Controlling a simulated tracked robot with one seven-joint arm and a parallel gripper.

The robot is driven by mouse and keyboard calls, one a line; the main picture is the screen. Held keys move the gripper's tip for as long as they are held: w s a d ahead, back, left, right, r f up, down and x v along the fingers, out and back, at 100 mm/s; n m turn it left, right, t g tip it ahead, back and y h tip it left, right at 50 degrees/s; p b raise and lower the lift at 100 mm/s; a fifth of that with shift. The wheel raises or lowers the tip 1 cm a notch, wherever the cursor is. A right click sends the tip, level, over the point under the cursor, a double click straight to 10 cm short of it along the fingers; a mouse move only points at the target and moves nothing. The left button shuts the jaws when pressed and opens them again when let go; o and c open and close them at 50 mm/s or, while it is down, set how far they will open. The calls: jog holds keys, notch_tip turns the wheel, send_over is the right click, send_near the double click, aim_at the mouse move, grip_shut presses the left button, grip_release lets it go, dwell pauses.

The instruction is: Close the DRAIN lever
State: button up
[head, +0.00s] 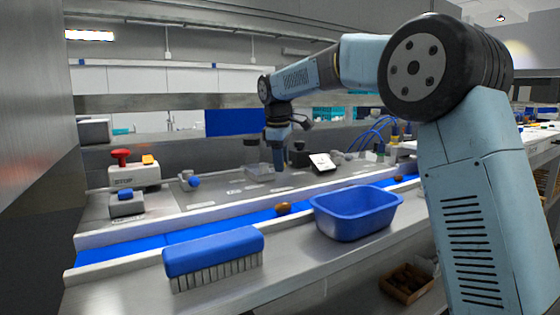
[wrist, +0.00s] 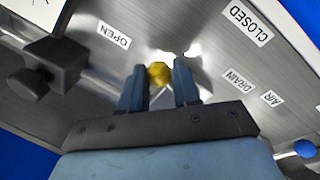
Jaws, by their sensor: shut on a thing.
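The DRAIN lever shows as a yellow knob (wrist: 159,72) in the wrist view, between my two fingertips. My gripper (wrist: 160,84) is shut on this knob, fingers on either side of it. The knob sits nearer the OPEN label (wrist: 114,36) than the CLOSED label (wrist: 248,25). The DRAIN label (wrist: 237,82) lies to its right. The rest of the lever is hard to make out against bright glare. In the head view my gripper (head: 277,165) reaches down to the metal panel, and the knob cannot be made out there.
A blue-knobbed lever (head: 194,182) stands left on the panel; its knob shows in the wrist view (wrist: 305,148). A dark block (wrist: 55,67) stands left of my fingers.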

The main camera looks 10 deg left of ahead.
jog(key=s+m, duration=0.1)
jog(key=m, duration=0.1)
jog(key=s+m, duration=0.1)
jog(key=m, duration=0.1)
jog(key=shift+r+m+h, duration=0.1)
jog(key=shift+m+h, duration=0.2)
jog(key=shift+h, duration=0.1)
jog(key=m, duration=0.2)
jog(key=s+m, duration=0.1)
jog(key=shift+s+a+m+g+h, duration=0.15)
jog(key=shift+s+m+g+h, duration=0.15)
jog(key=shift+m+g, duration=0.1)
jog(key=m, duration=0.1)
jog(key=s+m, duration=0.1)
jog(key=m, duration=0.1)
jog(key=shift+s+a+g, duration=0.15)
jog(key=shift+a+g, duration=0.15)
jog(key=shift+a, duration=0.1)
jog(key=shift+s+a+m+g, duration=0.15)
jog(key=shift+s+a+m, duration=0.15)
jog(key=shift+m, duration=0.65)
jog(key=shift+s+a+m+g, duration=0.15)
jog(key=shift+a+m, duration=0.1)
jog(key=shift+m, duration=0.7)
grip_shut()
grip_release()
jog(key=o, duration=1)
